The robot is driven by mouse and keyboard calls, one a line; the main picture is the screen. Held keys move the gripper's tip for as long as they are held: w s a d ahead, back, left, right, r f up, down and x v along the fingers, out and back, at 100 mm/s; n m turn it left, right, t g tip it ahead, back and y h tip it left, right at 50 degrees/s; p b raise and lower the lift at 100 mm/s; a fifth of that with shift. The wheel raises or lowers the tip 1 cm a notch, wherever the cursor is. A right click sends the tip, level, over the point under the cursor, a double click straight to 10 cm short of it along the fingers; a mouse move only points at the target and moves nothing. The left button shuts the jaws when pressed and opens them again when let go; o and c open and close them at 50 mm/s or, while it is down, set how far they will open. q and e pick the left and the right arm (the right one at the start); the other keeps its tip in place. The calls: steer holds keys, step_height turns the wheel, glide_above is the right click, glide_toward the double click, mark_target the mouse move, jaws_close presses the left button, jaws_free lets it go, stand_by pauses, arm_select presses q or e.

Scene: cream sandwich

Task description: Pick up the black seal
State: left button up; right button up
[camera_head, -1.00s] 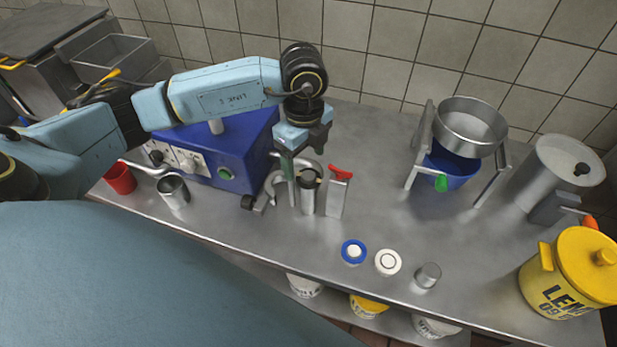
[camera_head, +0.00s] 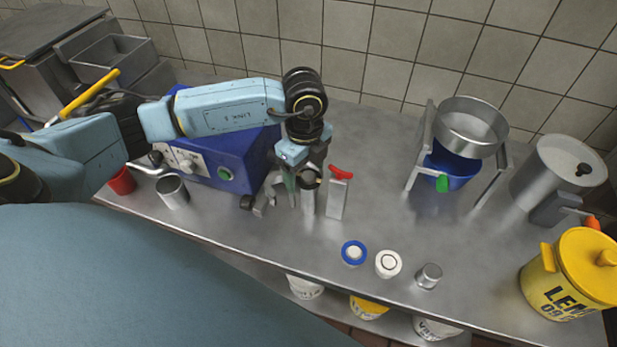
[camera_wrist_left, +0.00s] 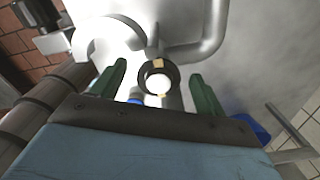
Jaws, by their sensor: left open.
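The black seal (camera_head: 312,179) is a small dark ring at the top of an upright metal cylinder in front of the blue machine. In the left wrist view the seal (camera_wrist_left: 146,75) shows as a black ring around a bright white centre, with small tan marks on its edge. My left gripper (camera_head: 305,184) is open, pointing down at the seal. In the left wrist view its green fingers (camera_wrist_left: 159,72) stand on either side of the ring, with gaps on both sides. I cannot tell how far above the seal the fingertips are. My right gripper is not in view.
The blue machine (camera_head: 232,165) with its metal pipe is close behind and left. Blue (camera_head: 353,253) and white (camera_head: 388,264) round pieces lie near the front edge.

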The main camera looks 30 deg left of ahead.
arm_select(q)
steer(key=shift+c, duration=0.2)
steer(key=c, duration=1)
